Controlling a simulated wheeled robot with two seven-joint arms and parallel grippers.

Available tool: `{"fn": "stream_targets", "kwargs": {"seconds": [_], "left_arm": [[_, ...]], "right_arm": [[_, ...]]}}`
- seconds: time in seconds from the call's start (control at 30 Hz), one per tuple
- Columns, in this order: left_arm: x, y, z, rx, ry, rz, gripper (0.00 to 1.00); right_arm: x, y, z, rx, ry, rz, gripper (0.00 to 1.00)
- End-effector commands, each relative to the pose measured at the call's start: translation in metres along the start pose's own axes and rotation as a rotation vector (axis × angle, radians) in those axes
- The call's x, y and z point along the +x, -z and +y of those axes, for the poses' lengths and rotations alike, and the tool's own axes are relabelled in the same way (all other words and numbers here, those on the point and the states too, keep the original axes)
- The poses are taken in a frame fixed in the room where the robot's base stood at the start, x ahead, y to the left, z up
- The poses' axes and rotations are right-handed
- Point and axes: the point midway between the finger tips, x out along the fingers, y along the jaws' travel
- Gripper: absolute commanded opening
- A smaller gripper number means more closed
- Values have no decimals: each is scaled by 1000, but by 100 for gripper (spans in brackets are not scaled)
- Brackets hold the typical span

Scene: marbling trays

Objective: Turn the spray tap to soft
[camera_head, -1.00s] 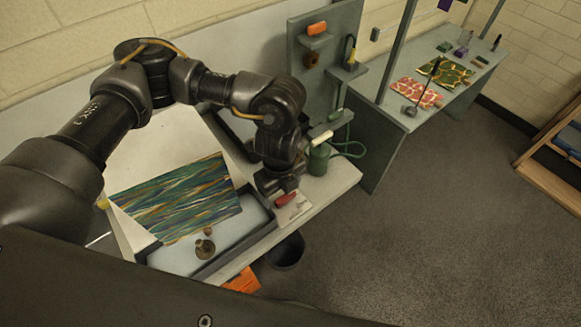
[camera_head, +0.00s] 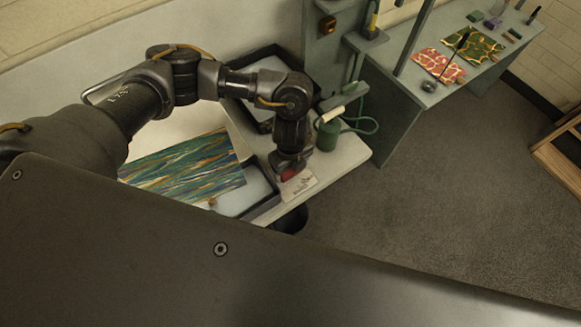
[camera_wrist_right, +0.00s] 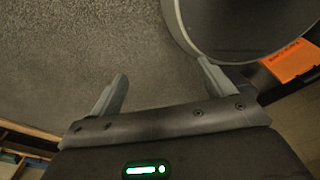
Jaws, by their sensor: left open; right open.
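A small red lever (camera_head: 289,175), which looks like the spray tap, sits on a pale printed plate (camera_head: 302,187) at the bench's front edge. My left gripper (camera_head: 285,165) points down right over the lever. The jaws are open, but the wrist hides much of them and I cannot tell whether they touch the lever. The plate's marks are too small to read. My right gripper (camera_wrist_right: 163,92) is open and empty in the right wrist view, above the grey floor.
A marbled sheet (camera_head: 185,170) lies across a dark-rimmed tray (camera_head: 262,205) left of the lever. A green sprayer (camera_head: 329,136) with a hose stands behind it. A dark bin (camera_wrist_right: 235,25) and an orange box (camera_wrist_right: 292,60) are near my right gripper.

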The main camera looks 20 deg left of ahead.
Motion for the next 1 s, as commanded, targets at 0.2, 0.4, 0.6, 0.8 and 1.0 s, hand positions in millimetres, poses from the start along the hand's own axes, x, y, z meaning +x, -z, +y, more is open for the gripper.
{"fn": "stream_targets", "kwargs": {"seconds": [0.2,0.4,0.6,0.8,1.0], "left_arm": [[14,1,0,2,0,0,75],[14,1,-1,2,1,0,75],[14,0,0,1,1,0,56],[14,-1,1,3,0,0,43],[15,0,0,42,0,-1,43]], "right_arm": [[-1,1,-3,1,3,2,81],[-2,-14,-7,2,8,-18,81],[-2,-13,-7,2,8,-18,81],[-2,-10,-6,1,7,-14,81],[2,-9,-5,1,6,-11,81]]}}
